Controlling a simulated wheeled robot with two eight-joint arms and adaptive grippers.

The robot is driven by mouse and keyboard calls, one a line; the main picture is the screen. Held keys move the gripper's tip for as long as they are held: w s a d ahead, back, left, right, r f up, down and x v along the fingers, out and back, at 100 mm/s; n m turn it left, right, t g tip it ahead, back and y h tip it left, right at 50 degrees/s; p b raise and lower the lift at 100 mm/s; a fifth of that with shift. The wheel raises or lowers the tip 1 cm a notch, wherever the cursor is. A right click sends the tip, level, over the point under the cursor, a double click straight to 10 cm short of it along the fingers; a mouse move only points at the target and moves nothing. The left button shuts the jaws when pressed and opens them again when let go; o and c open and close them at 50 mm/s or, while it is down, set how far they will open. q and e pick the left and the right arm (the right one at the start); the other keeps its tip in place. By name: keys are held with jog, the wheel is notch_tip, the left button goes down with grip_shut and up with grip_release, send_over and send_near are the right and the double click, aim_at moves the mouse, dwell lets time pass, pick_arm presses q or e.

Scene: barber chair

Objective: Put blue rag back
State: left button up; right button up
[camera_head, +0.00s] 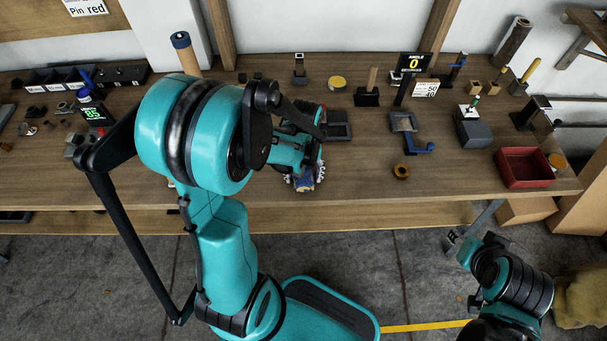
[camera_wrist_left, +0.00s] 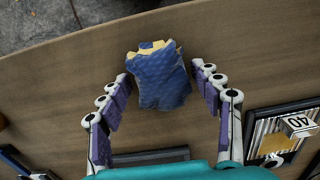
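The blue rag (camera_wrist_left: 160,78) with yellowish patches is crumpled on the wooden bench top near its front edge. In the head view, a part of the rag (camera_head: 304,185) shows below my left gripper (camera_head: 304,178). In the left wrist view, my left gripper (camera_wrist_left: 161,80) is open, with one finger on each side of the rag. Gaps show between the fingers and the rag, so it is not gripped. My right arm is at the lower right of the head view; its gripper (camera_head: 456,240) is small and dark, and its fingers cannot be made out.
The wooden bench (camera_head: 250,195) carries several tools. A dark square tray (camera_head: 338,131) lies just behind my left gripper. A blue-handled crank (camera_head: 418,146) and a brass ring (camera_head: 401,171) lie to its right. A red bin (camera_head: 523,168) stands at the right end.

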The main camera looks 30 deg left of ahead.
pick_arm(q)
jog(key=shift+r, duration=0.2)
notch_tip(320, 180, up, 11)
jog(key=p, duration=0.5)
jog(key=s+d+r+m+t, duration=0.5)
jog(key=d+r+m+t, duration=0.1)
jog(key=r, duration=0.3)
jog(key=shift+d+t, duration=0.5)
jog(key=shift+t, duration=0.3)
jog(key=shift+s, duration=0.1)
